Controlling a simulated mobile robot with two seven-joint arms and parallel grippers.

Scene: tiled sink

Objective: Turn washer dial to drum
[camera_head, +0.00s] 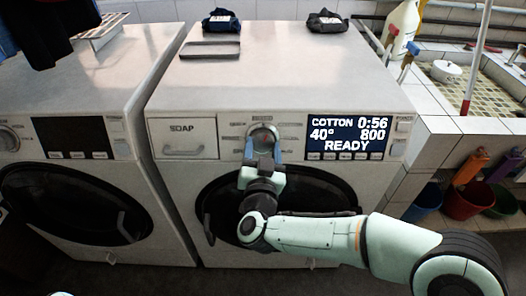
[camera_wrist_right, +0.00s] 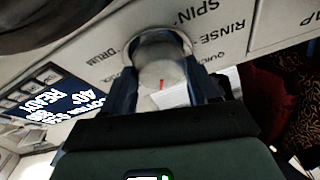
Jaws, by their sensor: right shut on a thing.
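The washer (camera_head: 290,85) on the right has a round silver dial (camera_head: 263,134) in the middle of its front panel. Its display (camera_head: 347,136) reads COTTON 0:56, 40°, 800, READY. My right gripper (camera_head: 262,154) is at the dial from the front. In the right wrist view, the fingers of my right gripper (camera_wrist_right: 160,78) are shut on the dial (camera_wrist_right: 157,52), one on each side. A red mark shows on the dial face, toward the bottom of that view. The DRUM label (camera_wrist_right: 103,55) is left of the dial there, upside down. My left gripper is not seen.
A second washer (camera_head: 70,110) stands on the left. The soap drawer (camera_head: 184,138) is left of the dial, and the round dark door is below, partly behind my arm. Folded dark cloths (camera_head: 222,20) and a tray (camera_head: 210,50) lie on top. A tiled sink is at right.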

